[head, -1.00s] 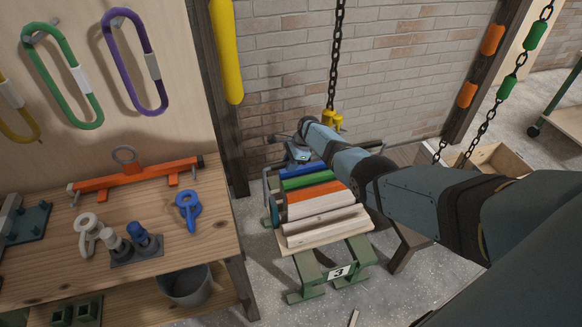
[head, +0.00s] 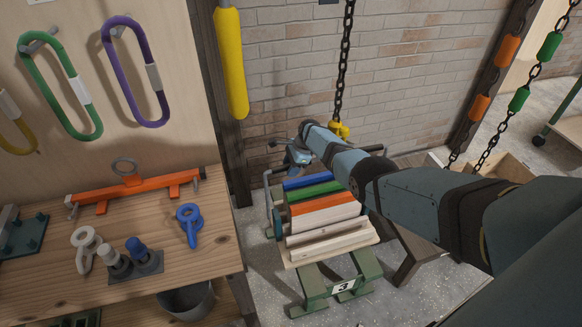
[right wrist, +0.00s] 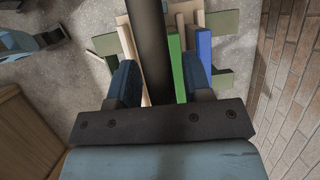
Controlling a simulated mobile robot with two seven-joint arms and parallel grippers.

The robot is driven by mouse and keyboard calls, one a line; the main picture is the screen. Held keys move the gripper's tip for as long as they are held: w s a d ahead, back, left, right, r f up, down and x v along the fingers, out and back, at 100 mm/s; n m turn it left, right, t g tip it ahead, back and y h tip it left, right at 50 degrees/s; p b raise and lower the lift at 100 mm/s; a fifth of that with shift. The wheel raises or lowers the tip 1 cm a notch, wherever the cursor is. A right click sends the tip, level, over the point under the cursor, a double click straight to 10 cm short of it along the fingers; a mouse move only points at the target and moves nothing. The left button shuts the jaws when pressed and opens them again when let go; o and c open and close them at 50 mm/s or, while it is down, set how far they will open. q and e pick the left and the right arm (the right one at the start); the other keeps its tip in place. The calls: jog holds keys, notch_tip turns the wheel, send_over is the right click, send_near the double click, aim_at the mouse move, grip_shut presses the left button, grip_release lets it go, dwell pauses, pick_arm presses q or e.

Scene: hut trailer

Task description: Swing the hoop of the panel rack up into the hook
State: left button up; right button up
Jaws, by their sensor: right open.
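The panel rack (head: 322,229) stands on a green-legged trestle marked 3 and holds blue, green, orange and pale panels; they also show in the right wrist view. The yellow hook (head: 339,130) hangs on a dark chain above the rack's far side, partly behind my right forearm. My right gripper (head: 298,156) is at the rack's far left. In the right wrist view its blue fingers (right wrist: 166,82) stand apart on either side of a dark bar (right wrist: 147,40), apparently the hoop. Whether they touch it is unclear. Much of the hoop is hidden by my arm. My left gripper is out of view.
A wooden bench (head: 205,255) at left bears an orange beam (head: 135,190) and a blue shackle-like piece (head: 189,225). A bucket (head: 186,299) stands below. A yellow padded post (head: 231,65) and brick wall (head: 290,90) lie beyond. Coloured chains hang at right.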

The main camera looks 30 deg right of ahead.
jog(key=shift+o, duration=0.2)
jog(key=p+v, duration=0.3)
jog(key=v, duration=0.3)
jog(key=shift+s+d+r, duration=0.1)
jog(key=shift+r, duration=0.2)
jog(key=shift+d+r, duration=0.15)
jog(key=shift+r, duration=0.25)
